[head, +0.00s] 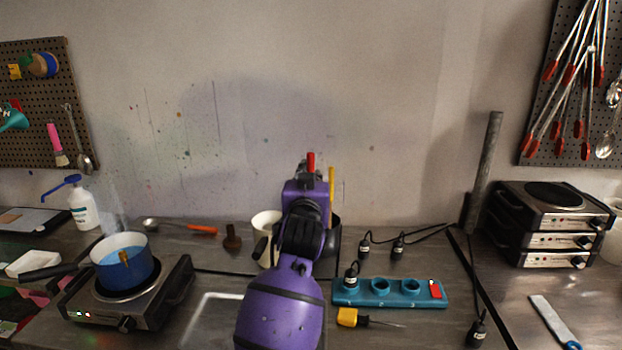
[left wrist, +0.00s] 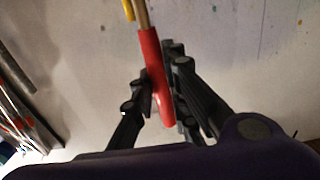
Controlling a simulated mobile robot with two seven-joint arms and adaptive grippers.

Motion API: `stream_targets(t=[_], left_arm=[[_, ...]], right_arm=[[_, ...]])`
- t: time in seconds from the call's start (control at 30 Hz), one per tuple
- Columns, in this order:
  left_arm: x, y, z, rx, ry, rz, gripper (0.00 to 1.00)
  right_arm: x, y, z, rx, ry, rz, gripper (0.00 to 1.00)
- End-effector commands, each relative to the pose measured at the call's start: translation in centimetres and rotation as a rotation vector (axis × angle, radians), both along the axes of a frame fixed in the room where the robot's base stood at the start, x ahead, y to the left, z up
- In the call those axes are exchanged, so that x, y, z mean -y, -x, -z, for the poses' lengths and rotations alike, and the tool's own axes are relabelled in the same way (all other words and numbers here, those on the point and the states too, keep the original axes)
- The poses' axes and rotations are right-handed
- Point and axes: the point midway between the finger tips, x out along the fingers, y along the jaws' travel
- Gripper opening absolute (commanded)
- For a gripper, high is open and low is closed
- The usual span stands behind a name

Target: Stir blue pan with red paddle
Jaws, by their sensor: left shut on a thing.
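The blue pan (head: 125,265) sits on a hotplate at the left, with blue liquid, a small brown thing in it and steam above. My left gripper (head: 309,168) is at the middle near the wall, well to the right of the pan. It is shut on the red paddle (head: 311,160), whose red end shows above the fingers. In the left wrist view, the red paddle (left wrist: 154,75) lies between the fingers of my left gripper (left wrist: 160,102); a wooden shaft extends from its red part. My arm hides much of the paddle in the head view. My right gripper is not in view.
The hotplate (head: 130,300) carries the pan, whose dark handle points left. A white mug (head: 264,226) and a yellow stick (head: 331,180) stand close to my arm. A teal power strip (head: 390,293) with black plugs lies to the right. Stacked hotplates (head: 550,240) stand farther right.

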Motion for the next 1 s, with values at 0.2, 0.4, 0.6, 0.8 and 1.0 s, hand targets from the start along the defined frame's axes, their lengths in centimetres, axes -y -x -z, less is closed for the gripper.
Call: stream_targets(t=[0.2,0.4,0.6,0.8,1.0], left_arm=[[0.0,0.0,-0.4,0.002,0.0,0.0,0.0],[0.0,0.0,-2.8,0.004,0.001,0.001,0.0],[0.0,0.0,-4.4,0.001,0.001,0.0,0.0],[0.0,0.0,-4.6,0.0,0.0,0.0,0.0],[0.0,0.0,-4.6,0.0,0.0,0.0,0.0]], right_arm=[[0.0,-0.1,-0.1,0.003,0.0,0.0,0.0],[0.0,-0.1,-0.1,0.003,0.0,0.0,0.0],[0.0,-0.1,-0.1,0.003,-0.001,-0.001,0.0],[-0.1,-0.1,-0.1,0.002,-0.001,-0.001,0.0],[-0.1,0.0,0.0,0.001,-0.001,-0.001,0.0]])
